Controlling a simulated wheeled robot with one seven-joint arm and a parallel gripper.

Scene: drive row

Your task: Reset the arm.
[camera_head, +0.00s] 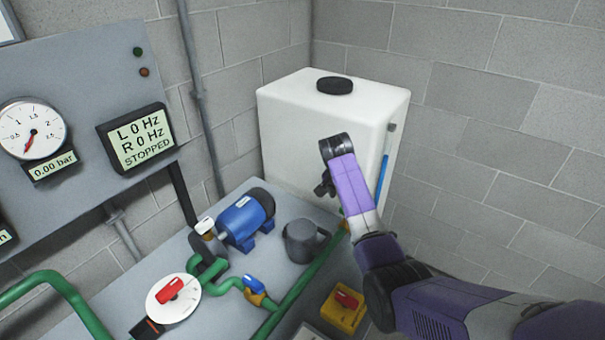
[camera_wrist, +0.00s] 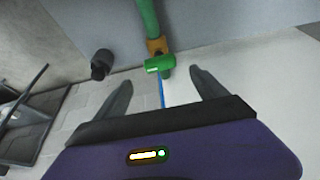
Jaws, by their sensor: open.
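My arm (camera_head: 352,185), purple and grey, reaches in from the lower right in the head view, bent at its joints. My gripper (camera_head: 325,186) is small and dark there, in front of the white tank and above the bench. In the wrist view my gripper (camera_wrist: 161,78) has its two dark fingers spread apart with nothing held between them. A green valve handle (camera_wrist: 158,64) on a brass body, at the end of a green pipe (camera_wrist: 148,18), shows just beyond the fingertips. I cannot tell how far it is from them.
A white tank (camera_head: 300,120) with a black lid stands in the corner. On the bench are a blue motor (camera_head: 243,220), a grey jug (camera_head: 302,242), a red-handled dial (camera_head: 173,298) and a blue valve handle (camera_head: 253,284). A yellow switch box (camera_head: 343,312) is lower. The display (camera_head: 138,138) reads stopped.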

